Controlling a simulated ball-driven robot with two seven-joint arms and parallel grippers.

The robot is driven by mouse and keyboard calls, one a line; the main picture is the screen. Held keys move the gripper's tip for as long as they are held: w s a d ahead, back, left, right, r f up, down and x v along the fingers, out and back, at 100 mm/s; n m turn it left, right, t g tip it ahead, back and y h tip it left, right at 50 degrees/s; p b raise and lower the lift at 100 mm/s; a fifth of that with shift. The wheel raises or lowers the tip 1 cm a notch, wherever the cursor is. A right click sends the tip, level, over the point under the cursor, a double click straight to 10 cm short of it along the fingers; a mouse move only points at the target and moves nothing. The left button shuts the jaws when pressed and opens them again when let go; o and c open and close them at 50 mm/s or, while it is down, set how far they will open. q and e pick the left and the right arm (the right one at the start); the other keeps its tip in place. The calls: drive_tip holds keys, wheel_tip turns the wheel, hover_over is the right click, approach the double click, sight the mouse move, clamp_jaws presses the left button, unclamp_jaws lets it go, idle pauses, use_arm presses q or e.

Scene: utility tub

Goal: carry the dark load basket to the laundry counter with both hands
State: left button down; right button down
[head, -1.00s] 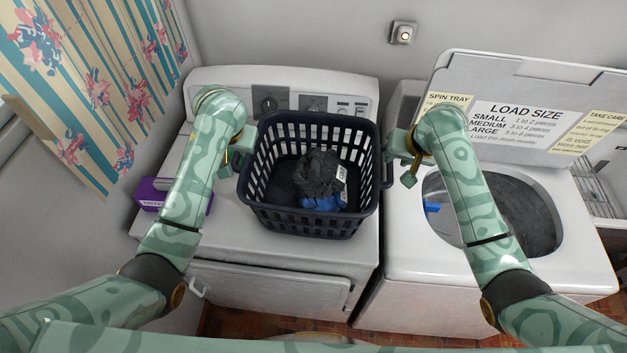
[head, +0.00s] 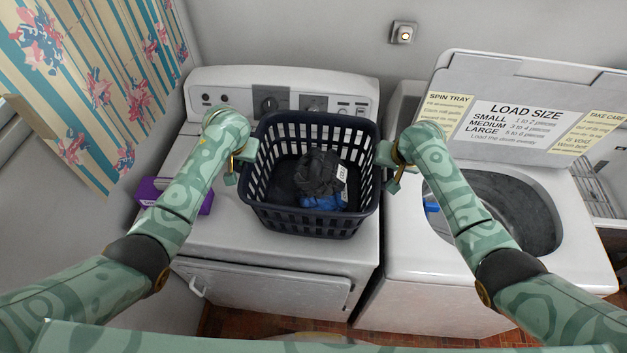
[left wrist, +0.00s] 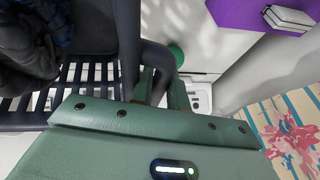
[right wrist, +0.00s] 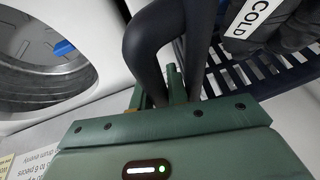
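The dark load basket (head: 310,221) stands upright on the white dryer's top (head: 215,240). Inside it lie dark grey cloth (head: 318,172) with a white tag and some blue cloth (head: 322,202); the tag reads COLD in the right wrist view. My left gripper (head: 241,164) is at the basket's left side, its fingers shut on the dark loop handle (left wrist: 163,60). My right gripper (head: 388,169) is at the right side, its fingers shut on the other loop handle (right wrist: 145,45). I cannot make out which surface is the laundry counter.
A purple box (head: 150,192) sits left of the basket, near my left forearm. To the right is an open washer (head: 420,255) with its lid (head: 480,80) raised. The dryer's control panel (head: 225,90) stands behind the basket. A wire rack (head: 597,190) is at far right.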

use_arm(q)
drive_tip(key=shift+w+r, duration=0.1)
drive_tip(key=shift+r, duration=0.05)
use_arm(e)
drive_tip(key=shift+w+r, duration=0.1)
